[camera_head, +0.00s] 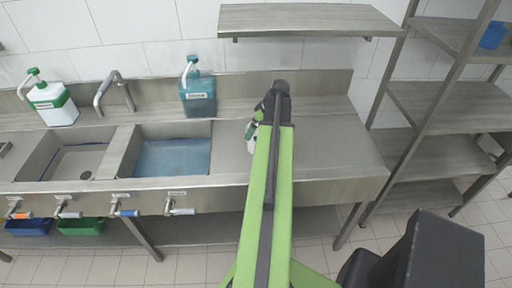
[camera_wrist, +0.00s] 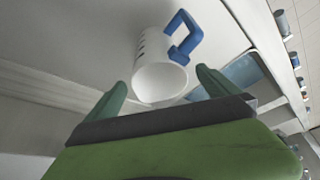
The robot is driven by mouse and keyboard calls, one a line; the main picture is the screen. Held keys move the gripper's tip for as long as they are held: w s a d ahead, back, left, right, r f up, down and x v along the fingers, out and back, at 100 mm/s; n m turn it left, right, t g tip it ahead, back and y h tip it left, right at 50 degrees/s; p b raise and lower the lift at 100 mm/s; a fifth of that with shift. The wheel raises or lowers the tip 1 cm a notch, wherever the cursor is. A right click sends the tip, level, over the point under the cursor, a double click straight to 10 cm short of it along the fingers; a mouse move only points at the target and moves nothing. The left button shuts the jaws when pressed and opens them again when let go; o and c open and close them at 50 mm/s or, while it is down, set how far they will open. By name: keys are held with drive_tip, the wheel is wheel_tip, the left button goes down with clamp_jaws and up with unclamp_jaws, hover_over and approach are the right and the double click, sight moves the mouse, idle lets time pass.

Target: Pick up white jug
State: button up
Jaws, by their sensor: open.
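The white jug (camera_wrist: 160,75) has a blue handle (camera_wrist: 184,38) and dark marks on its side. In the wrist view it lies ahead of my gripper (camera_wrist: 165,88), with its open rim toward me, between the lines of the two green fingers. The fingers are open and apart, with no clear contact on the jug. In the head view my green arm reaches over the steel counter, and my gripper (camera_head: 262,108) is mostly hidden by the arm. Only a small white part of the jug (camera_head: 251,145) shows beside the arm there.
The steel counter (camera_head: 335,150) is clear to the right of my arm. To the left are a basin with blue water (camera_head: 172,157), an empty basin (camera_head: 75,165), a faucet (camera_head: 113,90), a teal dispenser (camera_head: 198,95) and a white-green dispenser (camera_head: 52,102). A shelf (camera_head: 305,20) hangs above.

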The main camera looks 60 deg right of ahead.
drive_tip(key=shift+w+f, duration=0.1)
drive_tip(key=shift+f, duration=0.1)
drive_tip(key=b+x, duration=0.4)
drive_tip(key=x, duration=0.1)
drive_tip(key=shift+w+d+f+b, duration=0.1)
drive_tip(key=shift+f+b, duration=0.1)
drive_tip(key=shift+b, duration=0.2)
drive_tip(key=shift+r, duration=0.2)
drive_tip(key=c, duration=1.4)
